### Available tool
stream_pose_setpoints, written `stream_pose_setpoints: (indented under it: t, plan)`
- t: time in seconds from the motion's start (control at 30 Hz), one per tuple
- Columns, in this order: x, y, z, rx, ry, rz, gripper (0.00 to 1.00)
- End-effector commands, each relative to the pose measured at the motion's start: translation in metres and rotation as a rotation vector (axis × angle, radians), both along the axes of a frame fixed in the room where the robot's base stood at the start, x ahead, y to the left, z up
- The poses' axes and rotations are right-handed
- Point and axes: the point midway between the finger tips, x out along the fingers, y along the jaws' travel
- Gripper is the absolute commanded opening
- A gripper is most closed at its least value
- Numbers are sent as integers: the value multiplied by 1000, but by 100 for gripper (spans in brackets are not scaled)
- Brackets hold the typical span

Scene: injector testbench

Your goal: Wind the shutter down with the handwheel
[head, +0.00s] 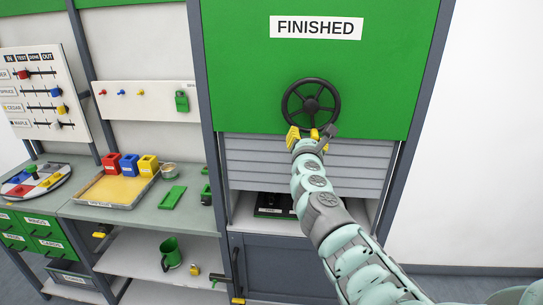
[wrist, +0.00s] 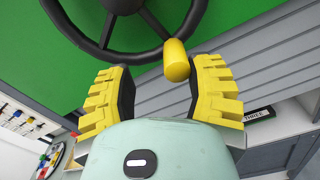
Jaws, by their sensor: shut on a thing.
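The handwheel (head: 311,104) is a dark spoked wheel on the green panel, under the FINISHED sign. Its lower rim also shows in the wrist view (wrist: 112,50), with a yellow knob (wrist: 176,62) standing out from it. My gripper (head: 304,134) is at the bottom of the wheel, its yellow-padded fingers on either side of the knob and shut on it. In the head view my gripper hides the knob. The grey slatted shutter (head: 262,165) hangs below the green panel. It is partly down, with an open gap under its lower edge.
A dark item (head: 270,211) sits in the gap under the shutter. To the left, a workbench holds a tray (head: 100,203) with coloured boxes, a green block (head: 172,196) and a round sorter (head: 38,180).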

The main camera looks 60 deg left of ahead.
Motion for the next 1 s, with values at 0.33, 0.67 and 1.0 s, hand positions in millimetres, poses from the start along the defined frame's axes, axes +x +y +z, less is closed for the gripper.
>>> stream_pose_setpoints:
  t: [0.33, 0.67, 1.0]
  plan:
    - [-7, -7, 3, 0, -4, 4, 52]
    - [-21, -25, 1, -2, -3, 1, 52]
    - [-35, -43, 0, -4, -2, -1, 52]
